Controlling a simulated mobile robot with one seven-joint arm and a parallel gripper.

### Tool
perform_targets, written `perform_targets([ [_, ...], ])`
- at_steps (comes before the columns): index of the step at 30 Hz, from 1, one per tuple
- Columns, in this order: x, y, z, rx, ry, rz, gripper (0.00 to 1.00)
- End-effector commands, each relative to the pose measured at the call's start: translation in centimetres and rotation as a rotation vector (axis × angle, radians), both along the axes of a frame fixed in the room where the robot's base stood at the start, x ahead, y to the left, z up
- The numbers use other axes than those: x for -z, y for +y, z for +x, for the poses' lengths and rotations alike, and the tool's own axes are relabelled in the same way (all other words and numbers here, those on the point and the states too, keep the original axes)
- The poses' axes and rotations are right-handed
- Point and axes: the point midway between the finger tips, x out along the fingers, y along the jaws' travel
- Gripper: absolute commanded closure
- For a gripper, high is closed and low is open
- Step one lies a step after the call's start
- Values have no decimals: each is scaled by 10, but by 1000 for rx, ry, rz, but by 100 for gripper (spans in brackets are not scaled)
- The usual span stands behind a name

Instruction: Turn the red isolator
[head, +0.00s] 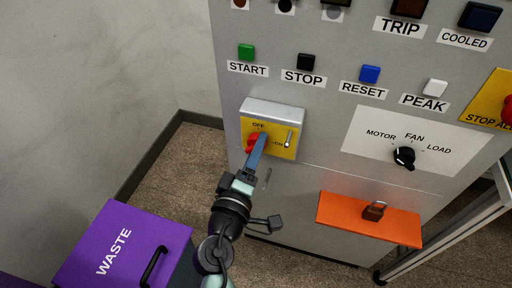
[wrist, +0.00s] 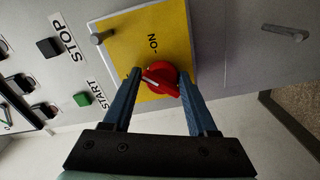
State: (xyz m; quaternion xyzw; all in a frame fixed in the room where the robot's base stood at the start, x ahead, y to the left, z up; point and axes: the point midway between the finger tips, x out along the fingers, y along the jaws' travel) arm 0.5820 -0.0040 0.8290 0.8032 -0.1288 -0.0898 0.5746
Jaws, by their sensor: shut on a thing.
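The red isolator (head: 251,144) is a round knob on a yellow plate (head: 287,151) under a grey hood, with OFF above it and ON to its right in the head view. In the wrist view the red knob (wrist: 165,79) sits between my two blue fingers, and its white mark lies towards the left finger. The ON label shows above it there; OFF is not visible in that view. My gripper (head: 262,139) is shut on the knob; it also shows in the wrist view (wrist: 160,74). In the head view the fingers cover part of the knob.
A small metal toggle or pin (head: 289,139) stands on the plate's right. START (head: 246,52) and STOP (head: 306,62) buttons are above. An orange panel with a padlock (head: 373,211) is lower right. A purple WASTE bin (head: 125,245) stands lower left.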

Motion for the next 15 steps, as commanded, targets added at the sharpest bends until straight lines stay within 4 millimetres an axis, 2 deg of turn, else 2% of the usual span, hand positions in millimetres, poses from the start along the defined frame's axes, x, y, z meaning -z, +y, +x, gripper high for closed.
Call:
perform_targets([
  [1,4,8,-1,-20,25,-41,97],
  [15,4,8,-2,-18,159,-456,97],
])
